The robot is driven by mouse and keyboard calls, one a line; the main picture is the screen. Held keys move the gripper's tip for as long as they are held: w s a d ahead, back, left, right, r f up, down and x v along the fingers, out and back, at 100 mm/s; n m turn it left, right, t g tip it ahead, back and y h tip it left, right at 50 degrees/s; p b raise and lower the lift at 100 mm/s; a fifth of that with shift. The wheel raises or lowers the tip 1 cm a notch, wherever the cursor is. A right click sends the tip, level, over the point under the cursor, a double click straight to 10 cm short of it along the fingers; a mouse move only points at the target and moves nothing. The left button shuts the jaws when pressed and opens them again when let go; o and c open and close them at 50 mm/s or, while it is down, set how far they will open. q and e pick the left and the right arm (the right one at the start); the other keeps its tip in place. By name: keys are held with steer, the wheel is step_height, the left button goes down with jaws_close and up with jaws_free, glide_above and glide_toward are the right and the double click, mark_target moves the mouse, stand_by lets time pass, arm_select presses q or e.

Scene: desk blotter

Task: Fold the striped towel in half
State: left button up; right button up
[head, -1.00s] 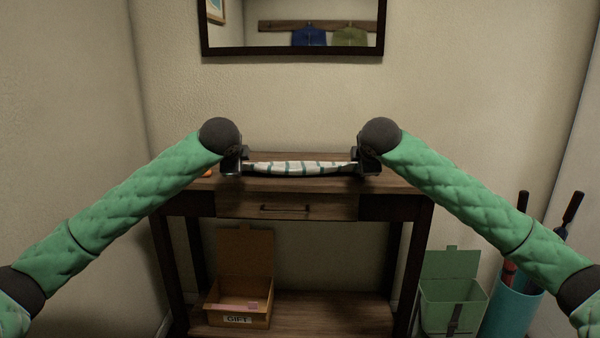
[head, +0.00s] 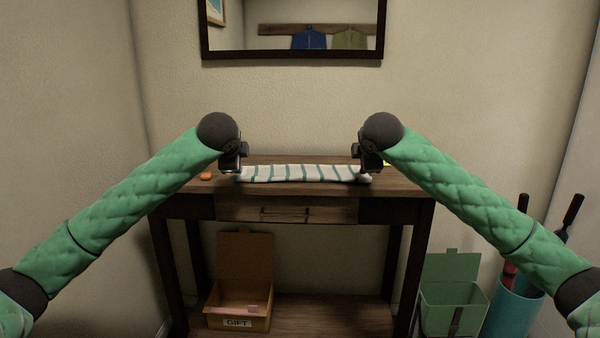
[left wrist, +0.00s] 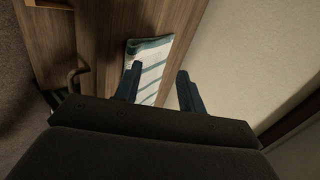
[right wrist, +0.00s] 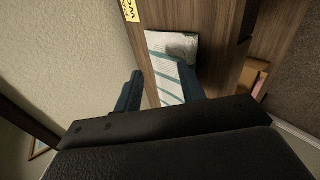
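The striped towel (head: 300,174), white with green stripes, lies as a long narrow strip across the top of the wooden table. It also shows in the left wrist view (left wrist: 152,62) and the right wrist view (right wrist: 166,75). My left gripper (head: 240,160) is above the towel's left end, open and empty, with its fingers apart in the left wrist view (left wrist: 157,82). My right gripper (head: 362,160) is above the towel's right end, also open, its fingers apart in the right wrist view (right wrist: 162,80). The towel's layers cannot be told clearly.
An orange object (head: 206,176) lies on the table (head: 190,186) left of the towel. A yellow card (right wrist: 130,10) lies near the wall. A mirror (head: 292,57) hangs behind.

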arm_select(q)
steer(key=s+r, duration=0.5)
steer(key=r, duration=0.2)
steer(key=shift+s, duration=0.15)
arm_select(e)
steer(key=s+r, duration=0.5)
steer(key=r, duration=0.2)
steer(key=shift+s, duration=0.15)
